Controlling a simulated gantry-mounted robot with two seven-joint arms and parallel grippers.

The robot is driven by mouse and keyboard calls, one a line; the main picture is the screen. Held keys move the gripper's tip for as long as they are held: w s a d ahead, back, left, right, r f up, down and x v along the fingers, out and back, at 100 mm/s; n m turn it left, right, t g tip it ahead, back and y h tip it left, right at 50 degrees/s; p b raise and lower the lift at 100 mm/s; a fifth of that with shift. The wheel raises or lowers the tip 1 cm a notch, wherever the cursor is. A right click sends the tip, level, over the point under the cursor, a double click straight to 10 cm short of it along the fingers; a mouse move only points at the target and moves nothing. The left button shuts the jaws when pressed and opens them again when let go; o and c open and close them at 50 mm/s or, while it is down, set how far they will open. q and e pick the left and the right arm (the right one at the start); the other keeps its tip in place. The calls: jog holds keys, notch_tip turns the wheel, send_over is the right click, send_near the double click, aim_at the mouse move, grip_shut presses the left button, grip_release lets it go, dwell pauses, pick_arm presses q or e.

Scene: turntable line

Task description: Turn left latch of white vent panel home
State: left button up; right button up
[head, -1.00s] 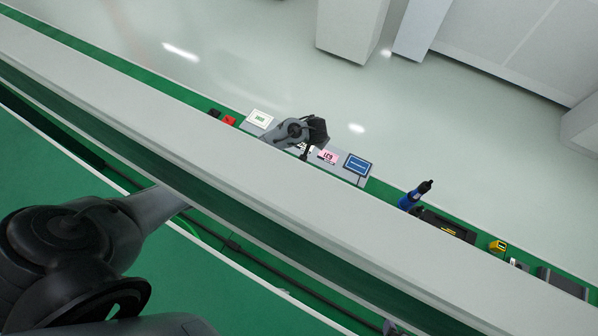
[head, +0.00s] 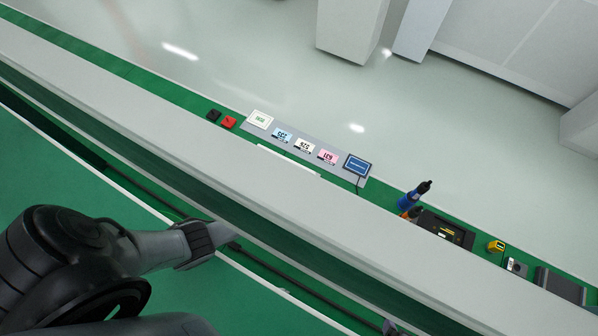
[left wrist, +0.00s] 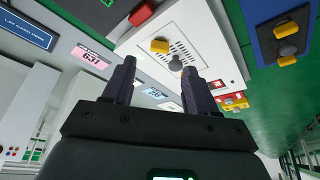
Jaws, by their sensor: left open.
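The white vent panel (left wrist: 195,35) fills the upper middle of the left wrist view, tilted, with rows of dark slots. Which latch is the left one I cannot tell. My left gripper (left wrist: 158,66) is open and empty, its fingertips pointing at the panel around the knob's place in the picture; contact cannot be judged. The grey beam hides the left gripper in the head view. My right gripper is not in view.
In the left wrist view, a blue panel (left wrist: 283,36) with yellow knobs is at right and a red block (left wrist: 142,13) is above. In the head view, a long grey beam (head: 210,165) crosses; beyond it are coloured cards (head: 304,146), a blue bottle (head: 414,195) and a dark tray (head: 447,228).

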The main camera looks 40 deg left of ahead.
pick_arm(q)
jog(key=b+x, duration=0.1)
jog(key=x, duration=0.5)
jog(key=shift+w, duration=0.1)
jog(key=shift+w+a+f, duration=0.1)
jog(key=shift+a+f, duration=0.05)
jog(key=shift+f, duration=0.25)
jog(key=c, duration=1.1)
grip_shut()
